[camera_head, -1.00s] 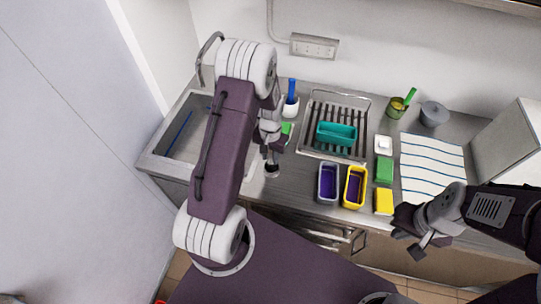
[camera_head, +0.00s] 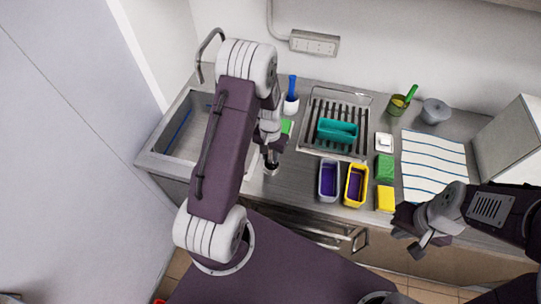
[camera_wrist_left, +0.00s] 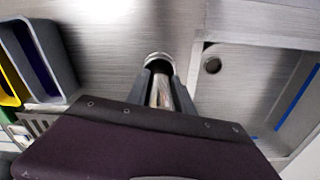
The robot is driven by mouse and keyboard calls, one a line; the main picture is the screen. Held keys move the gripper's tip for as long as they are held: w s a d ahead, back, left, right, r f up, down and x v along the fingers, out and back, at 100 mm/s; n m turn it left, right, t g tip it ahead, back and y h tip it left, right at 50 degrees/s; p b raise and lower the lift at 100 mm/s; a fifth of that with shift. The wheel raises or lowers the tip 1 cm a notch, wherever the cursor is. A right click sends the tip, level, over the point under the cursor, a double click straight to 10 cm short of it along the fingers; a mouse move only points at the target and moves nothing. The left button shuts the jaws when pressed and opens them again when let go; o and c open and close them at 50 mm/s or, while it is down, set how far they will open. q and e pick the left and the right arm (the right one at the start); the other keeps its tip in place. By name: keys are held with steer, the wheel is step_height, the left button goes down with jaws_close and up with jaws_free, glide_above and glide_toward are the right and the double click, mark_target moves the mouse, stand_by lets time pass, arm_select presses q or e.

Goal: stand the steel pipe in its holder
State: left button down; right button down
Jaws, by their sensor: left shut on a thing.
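My left gripper (camera_head: 271,156) is over the counter between the sink and the grey tub, pointing down. It is shut on the steel pipe (camera_wrist_left: 161,92), a shiny tube between its fingers in the left wrist view. A round metal-rimmed piece, seemingly the holder (camera_head: 271,169), is right below the fingers and also shows at their tips in the wrist view (camera_wrist_left: 158,57). The pipe's lower end is hidden, so I cannot tell whether it is inside the holder. My right gripper (camera_head: 411,241) is open and empty at the counter's front edge.
The sink (camera_head: 176,163) is at left. A teal tub (camera_head: 338,131) stands on the drying rack (camera_head: 312,141). Grey (camera_head: 329,181) and yellow (camera_head: 356,186) tubs, sponges (camera_head: 385,168) and a striped towel (camera_head: 434,168) are to the right. A blue-handled brush (camera_head: 292,92) stands behind.

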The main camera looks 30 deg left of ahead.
arm_select(q)
steer(key=c, duration=1.4)
jaws_free()
steer(key=shift+f, duration=0.1)
step_height(320, 180, up, 11)
steer(key=p, duration=0.9)
steer(key=shift+f, duration=0.15)
steer(key=shift+r, duration=0.25)
